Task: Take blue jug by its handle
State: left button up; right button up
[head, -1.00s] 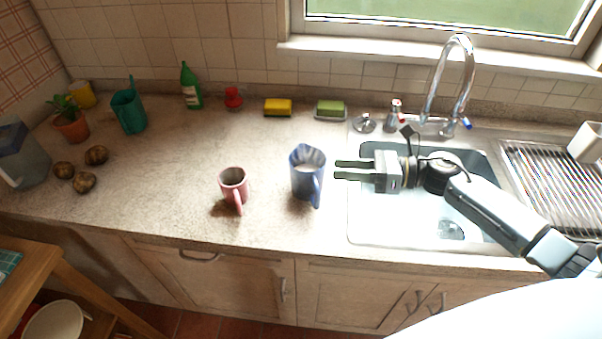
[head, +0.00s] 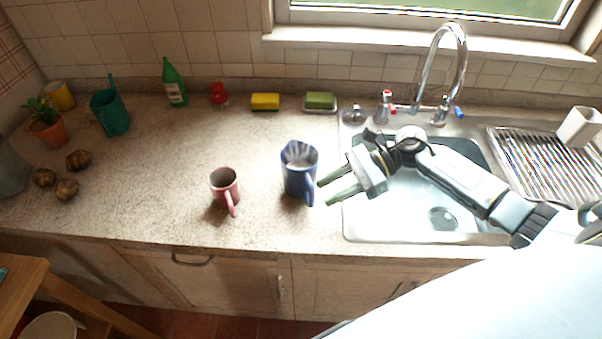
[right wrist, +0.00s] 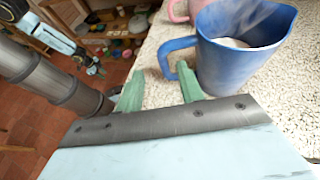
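The blue jug (head: 298,172) stands upright on the counter, left of the sink, with its handle (head: 309,191) toward the front right. In the right wrist view the jug (right wrist: 235,55) is at the upper right, and its handle (right wrist: 168,58) lies just beyond the green fingertips. My right gripper (head: 323,193) is open, its two fingers apart and pointing left at the handle. In the right wrist view the gripper (right wrist: 160,85) has nothing between its fingers. The handle looks close to the fingers but not gripped. My left gripper is not in the head view.
A pink mug (head: 225,187) stands left of the jug on the counter (head: 150,190). The sink (head: 400,215) lies under my right arm, with a tall tap (head: 462,70) behind. Sponges, a green bottle (head: 174,83) and a teal can (head: 110,112) stand at the back.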

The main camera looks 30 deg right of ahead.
aim_at(312, 206)
jog(key=x, duration=0.2)
jog(key=p+x, duration=0.1)
jog(key=x, duration=0.1)
jog(key=shift+w+a+f+p, duration=0.15)
jog(key=shift+w+a+p, duration=0.05)
jog(key=shift+w+p, duration=0.1)
jog(key=shift+a+f, duration=0.2)
jog(key=shift+a, duration=0.05)
jog(key=shift+c, duration=0.2)
grip_shut()
